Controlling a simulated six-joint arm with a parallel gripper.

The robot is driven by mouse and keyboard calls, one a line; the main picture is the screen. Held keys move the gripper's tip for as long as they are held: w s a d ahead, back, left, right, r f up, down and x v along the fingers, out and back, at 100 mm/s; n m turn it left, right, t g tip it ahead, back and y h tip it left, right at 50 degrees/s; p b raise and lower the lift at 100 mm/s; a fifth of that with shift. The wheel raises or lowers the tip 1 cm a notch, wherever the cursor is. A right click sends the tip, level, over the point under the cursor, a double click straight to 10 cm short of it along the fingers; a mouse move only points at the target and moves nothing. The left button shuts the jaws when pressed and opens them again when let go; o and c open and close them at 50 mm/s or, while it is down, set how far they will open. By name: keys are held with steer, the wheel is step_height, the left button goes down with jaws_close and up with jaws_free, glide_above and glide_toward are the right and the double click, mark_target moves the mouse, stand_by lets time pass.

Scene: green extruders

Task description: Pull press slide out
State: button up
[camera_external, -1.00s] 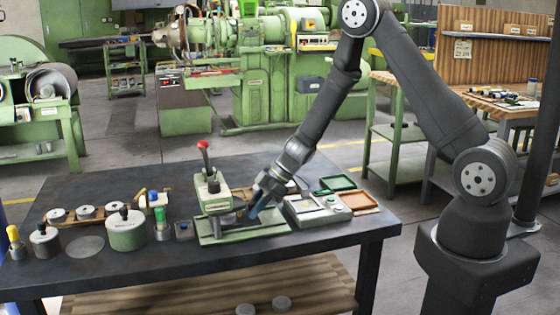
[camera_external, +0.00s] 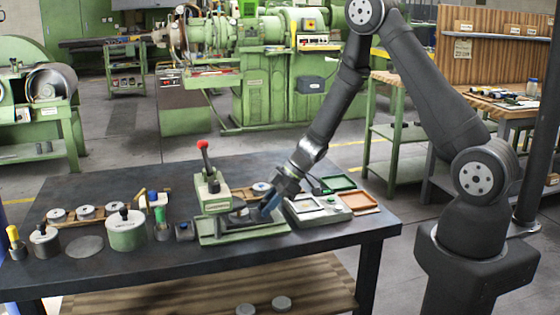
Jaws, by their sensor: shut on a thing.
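The green press (camera_external: 213,195), with a red-knobbed lever (camera_external: 203,146), stands on the dark table. Its press slide (camera_external: 241,218) lies low on the long green base, extending to the right from under the press head. My gripper (camera_external: 266,212), with blue fingers, is shut on the right end of the press slide, pointing down and to the left. The fingers hide the exact grip.
A grey device with a display (camera_external: 317,209) and green and orange trays (camera_external: 338,184) stand close to the right of my gripper. A green pot (camera_external: 126,232) and several small pots and tools stand left of the press. The table's front strip is clear.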

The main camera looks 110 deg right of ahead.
steer(key=shift+s, duration=1.55)
steer(key=o, duration=0.7)
steer(key=shift+r, duration=4.25)
steer(key=shift+f, duration=0.1)
steer(key=shift+f, duration=3.95)
steer(key=shift+r, duration=2.5)
